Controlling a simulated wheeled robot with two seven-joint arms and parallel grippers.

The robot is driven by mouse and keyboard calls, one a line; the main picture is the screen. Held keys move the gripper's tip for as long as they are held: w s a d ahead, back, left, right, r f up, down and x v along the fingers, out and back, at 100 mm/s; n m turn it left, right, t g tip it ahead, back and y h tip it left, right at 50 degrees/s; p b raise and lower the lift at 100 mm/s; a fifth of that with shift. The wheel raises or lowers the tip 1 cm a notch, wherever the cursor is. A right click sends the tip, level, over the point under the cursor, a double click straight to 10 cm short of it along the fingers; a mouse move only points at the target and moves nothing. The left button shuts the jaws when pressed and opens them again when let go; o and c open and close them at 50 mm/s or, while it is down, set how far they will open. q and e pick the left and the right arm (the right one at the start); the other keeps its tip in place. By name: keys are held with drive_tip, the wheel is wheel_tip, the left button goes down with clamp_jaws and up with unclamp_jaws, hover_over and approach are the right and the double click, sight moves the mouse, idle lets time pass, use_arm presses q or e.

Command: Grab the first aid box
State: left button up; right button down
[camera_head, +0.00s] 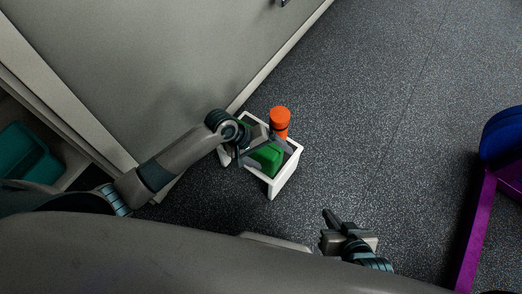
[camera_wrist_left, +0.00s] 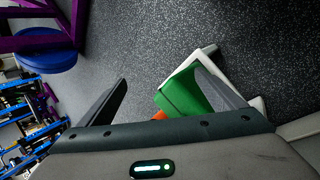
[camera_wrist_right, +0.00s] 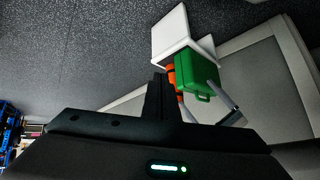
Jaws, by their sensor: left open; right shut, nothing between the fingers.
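The first aid box is a green case (camera_head: 268,158) on a small white stand (camera_head: 284,180). It also shows in the left wrist view (camera_wrist_left: 184,98) and, with a handle, in the right wrist view (camera_wrist_right: 197,74). My left gripper (camera_head: 264,148) is open over the stand, close to the box. In the left wrist view, one finger overlaps the box and the other is clear to its left; contact cannot be told. My right gripper (camera_head: 328,222) is shut and empty, apart from the stand, over the floor to its lower right.
An orange bottle (camera_head: 280,121) with a dark band stands beside the box on the stand. A large grey panel (camera_head: 140,60) lies close behind and left. A purple frame (camera_head: 475,235) with a blue disc (camera_head: 503,138) is far right. The floor between is clear.

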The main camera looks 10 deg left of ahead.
use_arm(q)
drive_tip(key=w+a+r+n, duration=0.1)
drive_tip(key=w+a, duration=0.1)
drive_tip(key=w+a+r+n+g+y, duration=0.1)
drive_tip(key=w+a+n, duration=0.1)
drive_tip(key=a, duration=0.1)
drive_tip(key=w+a+r+n+g+b, duration=0.1)
drive_tip(key=w+a+r, duration=0.1)
drive_tip(key=w, duration=0.1)
drive_tip(key=shift+a+n+y, duration=0.2)
drive_tip(key=shift+n+y, duration=0.1)
drive_tip(key=shift+n, duration=0.1)
drive_tip(key=w+a+r+n+g, duration=0.1)
drive_tip(key=w+a+r+n, duration=0.3)
drive_tip(key=a+r, duration=0.2)
drive_tip(key=shift+a+y, duration=0.3)
drive_tip(key=shift+a, duration=0.15)
use_arm(e)
drive_tip(key=shift+s+a+r, duration=0.1)
drive_tip(key=shift+s+r, duration=0.1)
drive_tip(key=shift+r, duration=0.4)
drive_tip(key=shift+s+a+r, duration=0.1)
drive_tip(key=shift+s+r, duration=0.05)
drive_tip(key=shift+r, duration=0.45)
use_arm(q)
drive_tip(key=shift+f, duration=0.1)
